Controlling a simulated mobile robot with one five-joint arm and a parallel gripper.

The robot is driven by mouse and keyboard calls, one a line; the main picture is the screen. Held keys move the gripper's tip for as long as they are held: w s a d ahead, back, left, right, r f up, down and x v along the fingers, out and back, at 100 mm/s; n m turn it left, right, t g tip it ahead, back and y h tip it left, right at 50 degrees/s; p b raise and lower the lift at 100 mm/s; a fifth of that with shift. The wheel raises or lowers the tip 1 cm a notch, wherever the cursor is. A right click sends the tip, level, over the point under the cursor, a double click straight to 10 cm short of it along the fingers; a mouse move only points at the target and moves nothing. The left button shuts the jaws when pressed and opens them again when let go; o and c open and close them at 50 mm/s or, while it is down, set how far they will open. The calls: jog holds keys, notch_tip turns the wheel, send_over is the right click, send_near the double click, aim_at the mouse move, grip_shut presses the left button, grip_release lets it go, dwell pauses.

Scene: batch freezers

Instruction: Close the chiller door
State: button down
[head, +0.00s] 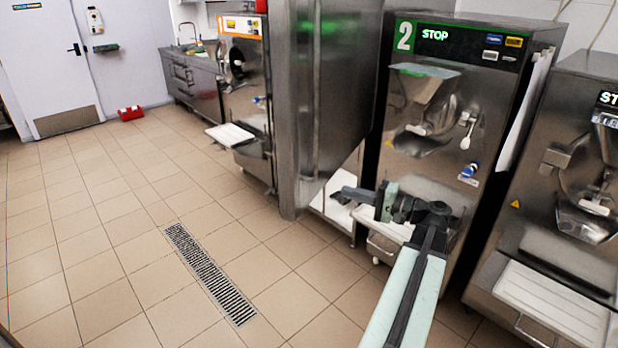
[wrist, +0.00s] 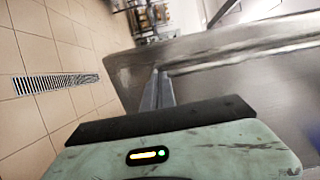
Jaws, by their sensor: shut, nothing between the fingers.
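The chiller door (head: 345,90) is a tall stainless steel panel in the middle of the head view. It appears to stand out into the room, between machine 2 and the machine to its left. A vertical handle strip runs near its left edge. My gripper (head: 348,193) is shut and empty, pointing left, low in front of the door's lower part. In the wrist view my gripper (wrist: 158,75) shows closed fingers close to a steel panel (wrist: 240,85), likely the door. I cannot tell whether they touch it.
Machine 2 (head: 440,75) stands right of the door, with a white tray low in front. Another machine (head: 560,190) is at far right. A machine (head: 240,85) with a white shelf is at left. Tiled floor with a drain grate (head: 208,272) is free at left.

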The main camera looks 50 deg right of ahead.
aim_at(298, 178)
jog(key=x, duration=1.4)
jog(key=shift+w+f, duration=0.1)
